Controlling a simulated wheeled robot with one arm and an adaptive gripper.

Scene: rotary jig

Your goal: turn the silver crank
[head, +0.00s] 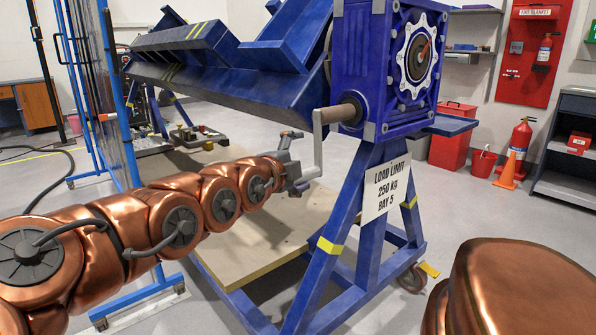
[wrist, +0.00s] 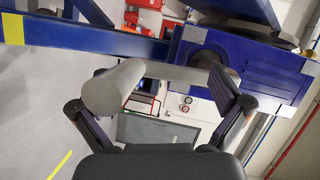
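The silver crank (head: 318,143) hangs down from a brown shaft on the blue gearbox (head: 358,62) in the head view. Its lower end with the handle is beside my gripper (head: 294,162). In the wrist view my gripper (wrist: 160,102) is open, its two dark fingers wide apart. The light grey, round-ended crank handle (wrist: 116,86) points toward the camera, close to the left finger. I cannot tell whether they touch. The right finger is near the crank arm and shaft side. The handle is partly hidden behind my gripper in the head view.
The blue stand (head: 345,238) carries a load sign (head: 386,187) and has slanted legs with castors. A blue trough (head: 235,75) lies above my arm. A wooden board (head: 250,240) is on the stand's base. A blue-framed screen (head: 115,100) stands at left. Open floor lies right of the stand.

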